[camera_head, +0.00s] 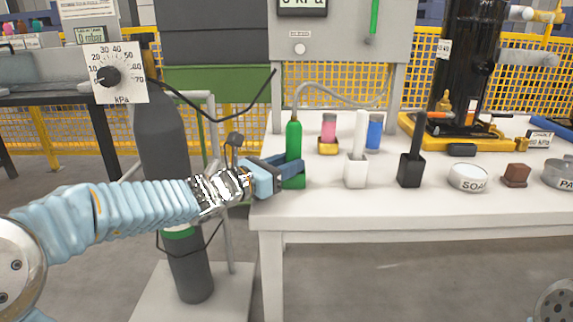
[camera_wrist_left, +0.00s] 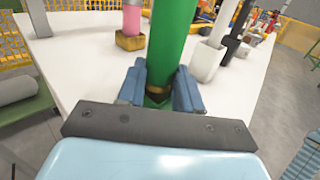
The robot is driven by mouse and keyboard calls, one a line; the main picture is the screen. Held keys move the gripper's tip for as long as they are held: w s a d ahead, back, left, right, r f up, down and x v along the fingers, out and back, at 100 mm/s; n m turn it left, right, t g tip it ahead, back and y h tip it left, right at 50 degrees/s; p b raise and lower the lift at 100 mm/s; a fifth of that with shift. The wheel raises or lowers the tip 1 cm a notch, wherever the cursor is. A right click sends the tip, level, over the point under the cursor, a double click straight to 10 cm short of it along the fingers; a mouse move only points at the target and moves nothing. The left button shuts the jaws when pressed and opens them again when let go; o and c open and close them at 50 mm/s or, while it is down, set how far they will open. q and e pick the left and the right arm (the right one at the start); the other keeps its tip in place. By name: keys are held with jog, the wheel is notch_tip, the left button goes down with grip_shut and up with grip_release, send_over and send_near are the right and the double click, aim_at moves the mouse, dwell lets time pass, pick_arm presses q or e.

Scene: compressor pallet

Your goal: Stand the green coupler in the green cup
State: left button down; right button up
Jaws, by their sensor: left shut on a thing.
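The green coupler (camera_head: 294,141) stands upright near the left end of the white table, with a grey hose at its top. The green cup (camera_head: 298,182) is at its foot, partly hidden behind my fingers. My left gripper (camera_head: 286,168) reaches in from the left and is shut on the coupler's lower part. In the left wrist view the coupler (camera_wrist_left: 173,42) rises between the blue fingers of the gripper (camera_wrist_left: 160,90), with a brass-coloured band low down. Whether its lower end is inside the cup is hidden. My right gripper is not in view.
Right of the green cup stand a pink coupler (camera_head: 328,131) in a yellow cup, a white one (camera_head: 360,135) in a white cup, a blue one (camera_head: 374,132), and a black one (camera_head: 417,139) in a black cup. A soap tin (camera_head: 468,179) and brown block (camera_head: 515,175) lie further right.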

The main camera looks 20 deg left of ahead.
pick_arm(q)
jog(key=shift+f, duration=0.2)
jog(key=c, duration=0.7)
grip_release()
jog(key=shift+o, duration=0.2)
jog(key=v, duration=1.4)
jog(key=shift+d, duration=0.1)
